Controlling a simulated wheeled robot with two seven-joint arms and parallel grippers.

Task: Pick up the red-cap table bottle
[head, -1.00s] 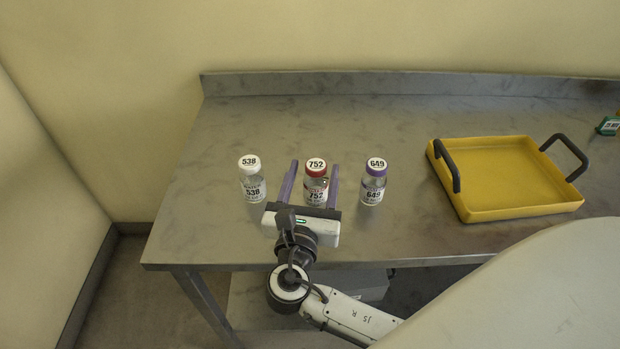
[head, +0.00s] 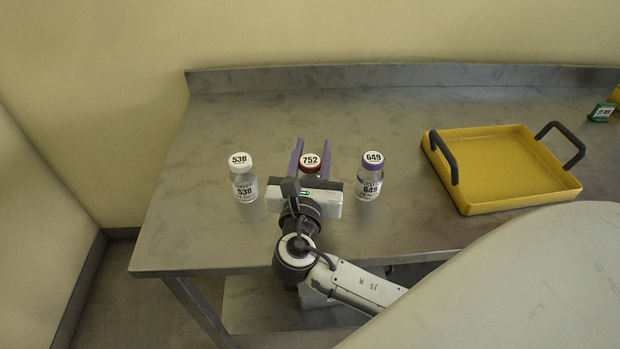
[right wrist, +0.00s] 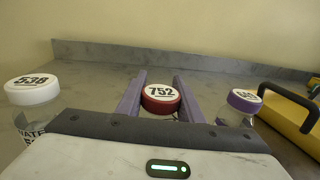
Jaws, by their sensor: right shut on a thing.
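The red-cap bottle (head: 310,163), numbered 752 on its cap, stands upright on the metal table, between two other bottles. My right gripper (head: 311,157) is shut on it, one purple finger on each side. The gripper body hides most of the bottle in the head view. In the right wrist view the red cap (right wrist: 161,98) sits between the two fingers (right wrist: 160,93); the bottle's lower part is hidden. I cannot tell whether it is clear of the table. My left gripper is not in view.
A white-cap bottle 538 (head: 243,184) stands close on the left and a purple-cap bottle 649 (head: 370,178) close on the right. A yellow tray (head: 474,207) with dark handles lies further right. A small green box (head: 602,112) is at the far right. The table behind the bottles is clear.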

